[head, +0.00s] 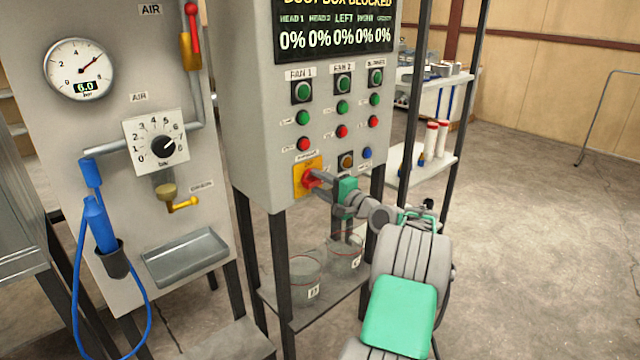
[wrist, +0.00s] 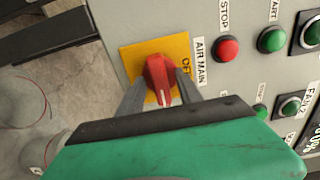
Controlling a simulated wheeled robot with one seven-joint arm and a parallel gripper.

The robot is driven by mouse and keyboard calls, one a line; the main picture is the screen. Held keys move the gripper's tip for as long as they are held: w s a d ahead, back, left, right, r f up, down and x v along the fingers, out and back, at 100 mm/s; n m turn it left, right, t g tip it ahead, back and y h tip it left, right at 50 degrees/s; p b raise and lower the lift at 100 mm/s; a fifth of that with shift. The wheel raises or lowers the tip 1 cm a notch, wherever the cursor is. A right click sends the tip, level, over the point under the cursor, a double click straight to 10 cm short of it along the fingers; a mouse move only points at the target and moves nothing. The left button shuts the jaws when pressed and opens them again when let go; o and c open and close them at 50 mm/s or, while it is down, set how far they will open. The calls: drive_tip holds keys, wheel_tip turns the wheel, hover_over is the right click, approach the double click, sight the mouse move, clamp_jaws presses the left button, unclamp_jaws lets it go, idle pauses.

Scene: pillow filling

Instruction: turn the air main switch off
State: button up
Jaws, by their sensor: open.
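The air main switch is a red rotary knob (head: 308,180) on a yellow plate at the lower left of the control panel. In the wrist view the red knob (wrist: 158,72) sits on its yellow plate (wrist: 133,58), beside an AIR MAIN label (wrist: 200,62). OFF lettering shows on the plate's right edge. The knob's white mark points down in that view, away from the lettering. My gripper (head: 317,186) is open, its fingers on either side of the knob in the wrist view (wrist: 161,84). I cannot tell whether they touch it.
Green and red buttons (head: 303,118) sit above the switch, and a blue button (head: 367,153) to its right. Buckets (head: 303,280) stand on a shelf below the panel. An air station with a gauge (head: 79,69) and blue hose is at left.

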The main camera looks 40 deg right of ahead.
drive_tip(key=shift+c, duration=0.2)
clamp_jaws()
idle(0.4)
